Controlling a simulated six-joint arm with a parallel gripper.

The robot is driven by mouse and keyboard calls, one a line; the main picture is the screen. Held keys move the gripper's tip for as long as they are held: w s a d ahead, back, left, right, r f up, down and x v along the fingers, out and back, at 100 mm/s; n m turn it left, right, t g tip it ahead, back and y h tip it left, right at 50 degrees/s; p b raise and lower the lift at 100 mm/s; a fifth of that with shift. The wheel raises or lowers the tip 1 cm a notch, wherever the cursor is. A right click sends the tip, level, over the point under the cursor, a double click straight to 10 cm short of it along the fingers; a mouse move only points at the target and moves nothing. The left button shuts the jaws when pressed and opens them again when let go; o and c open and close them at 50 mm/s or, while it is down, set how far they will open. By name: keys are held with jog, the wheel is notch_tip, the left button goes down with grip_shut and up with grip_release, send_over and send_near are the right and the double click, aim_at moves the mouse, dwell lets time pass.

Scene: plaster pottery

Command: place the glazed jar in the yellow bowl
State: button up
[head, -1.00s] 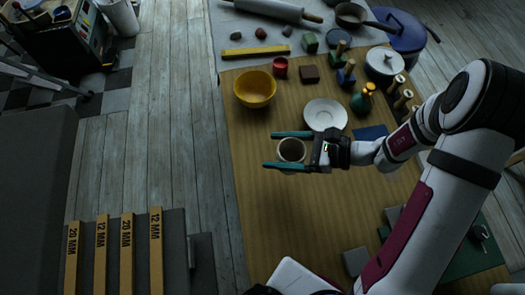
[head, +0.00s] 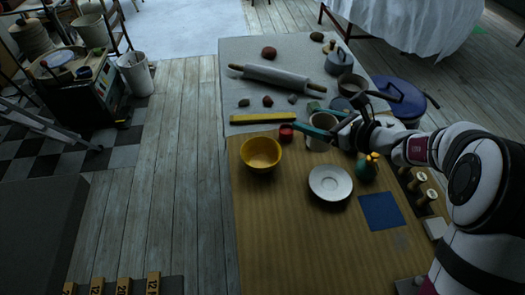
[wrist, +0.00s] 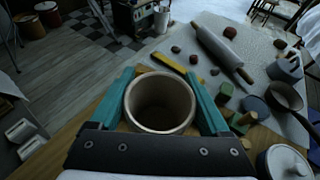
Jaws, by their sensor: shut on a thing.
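The glazed jar (head: 319,142) is a pale, open-mouthed vessel with a dark inside. My gripper (head: 322,128) is shut on it, one teal finger on each side, and holds it upright over the far part of the table. In the wrist view the jar (wrist: 160,106) sits between the two fingers of my gripper (wrist: 160,76), its mouth facing the camera. The yellow bowl (head: 261,154) stands to the left of the jar and slightly nearer in the head view, apart from it. The bowl looks empty. I cannot make it out in the wrist view.
A small red pot (head: 286,132) stands between bowl and jar. A white saucer (head: 330,182) lies nearer, with a green vessel (head: 366,169) and blue square (head: 381,211) to its right. A yellow bar (head: 263,118) and rolling pin (head: 275,76) lie farther back.

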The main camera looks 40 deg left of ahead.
jog(key=s+a+f, duration=0.2)
jog(key=a+f, duration=0.8)
jog(key=a, duration=0.1)
jog(key=shift+s+a+f, duration=0.25)
jog(key=shift+s+f, duration=0.05)
jog(key=shift+f, duration=0.05)
jog(key=shift+f, duration=0.55)
